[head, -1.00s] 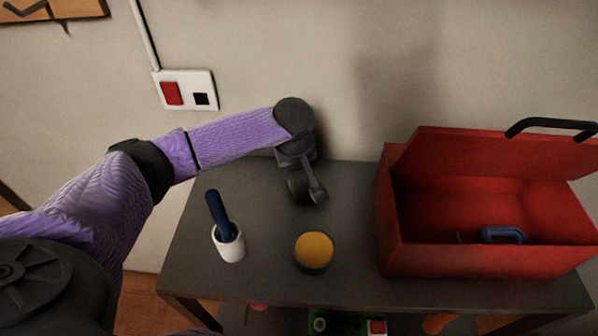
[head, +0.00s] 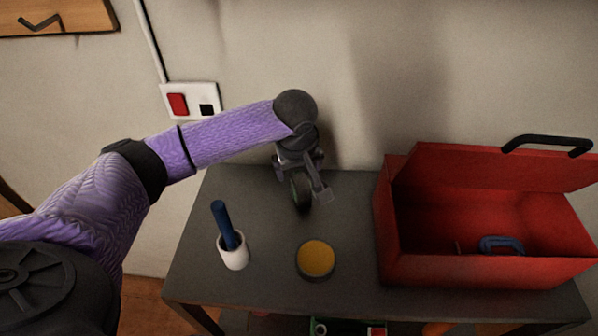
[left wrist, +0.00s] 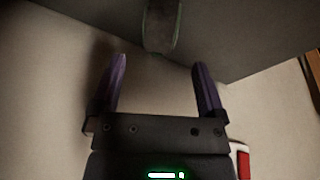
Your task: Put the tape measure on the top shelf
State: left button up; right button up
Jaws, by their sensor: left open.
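A dark rounded thing with a green edge, which looks like the tape measure (head: 301,192), stands on the dark tabletop near its back edge, partly hidden by my left gripper. It also shows in the left wrist view (left wrist: 161,25), beyond the fingertips. My left gripper (head: 303,184) is open and points down at it from the wall side. My right gripper is not in view.
A white cup (head: 233,254) with a blue handle and a round tin with a yellow top (head: 316,258) stand in front. An open red toolbox (head: 470,270) takes the table's right side. A wall socket (head: 190,101) is behind. Things lie on a lower shelf (head: 345,328).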

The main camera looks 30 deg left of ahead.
pick_arm(q)
jog(key=p+v, duration=0.1)
jog(key=v, duration=0.6)
dwell(1.1)
